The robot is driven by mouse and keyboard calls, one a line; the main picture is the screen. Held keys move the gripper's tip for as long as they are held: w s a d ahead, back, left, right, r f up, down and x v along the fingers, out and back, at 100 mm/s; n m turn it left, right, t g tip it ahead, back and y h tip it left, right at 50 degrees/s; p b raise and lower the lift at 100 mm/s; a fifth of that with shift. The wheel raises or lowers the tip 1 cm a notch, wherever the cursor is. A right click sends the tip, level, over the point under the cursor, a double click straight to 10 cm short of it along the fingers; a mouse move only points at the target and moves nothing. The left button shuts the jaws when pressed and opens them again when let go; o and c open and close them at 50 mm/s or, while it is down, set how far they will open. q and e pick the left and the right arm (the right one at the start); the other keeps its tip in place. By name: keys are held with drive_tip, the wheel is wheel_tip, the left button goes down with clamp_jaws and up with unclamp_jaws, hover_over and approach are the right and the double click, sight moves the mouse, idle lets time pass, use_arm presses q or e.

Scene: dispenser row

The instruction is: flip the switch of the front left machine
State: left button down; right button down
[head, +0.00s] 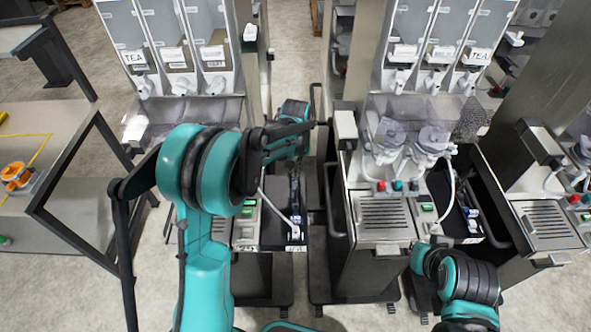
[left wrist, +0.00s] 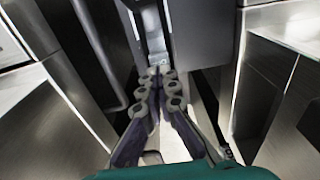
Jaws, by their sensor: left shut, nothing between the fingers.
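The front left machine (head: 182,52) has clear hoppers, one labelled TEA, and stands at the left in the head view. A small green-lit switch (head: 248,208) shows on its front right, beside my forearm. My arm hides much of the machine's middle and front. My left gripper (head: 295,195) points down over the dark bay just right of that switch, apart from it. In the left wrist view its fingers (left wrist: 161,73) are together and empty, between dark panels and metal sides. My right arm shows at the lower right, but its gripper is not visible.
A second machine (head: 383,215) with red and teal knobs stands to the right, across a narrow gap. Another machine (head: 545,225) is at the far right edge. A table (head: 60,185) with a dark frame is at the left.

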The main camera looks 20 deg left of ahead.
use_arm(q)
drive_tip(key=r, duration=0.1)
drive_tip(key=r+p, duration=0.1)
drive_tip(key=r, duration=0.1)
drive_tip(key=r+p, duration=0.1)
drive_tip(key=r, duration=0.1)
drive_tip(key=shift+w+a+r, duration=0.1)
drive_tip(key=shift+w+r, duration=0.05)
drive_tip(key=shift+w, duration=0.25)
wheel_tip(320, 180, up, 8)
drive_tip(key=w+p, duration=0.1)
drive_tip(key=p, duration=0.1)
drive_tip(key=shift+w+a, duration=0.15)
drive_tip(key=shift+a, duration=0.05)
drive_tip(key=s+r+m+t+b, duration=0.25)
drive_tip(key=s+b, duration=0.35)
drive_tip(key=s, duration=0.8)
drive_tip(key=s+f+t+b, duration=0.4)
drive_tip(key=s+f, duration=0.5)
drive_tip(key=s, duration=0.3)
drive_tip(key=shift+m, duration=0.35)
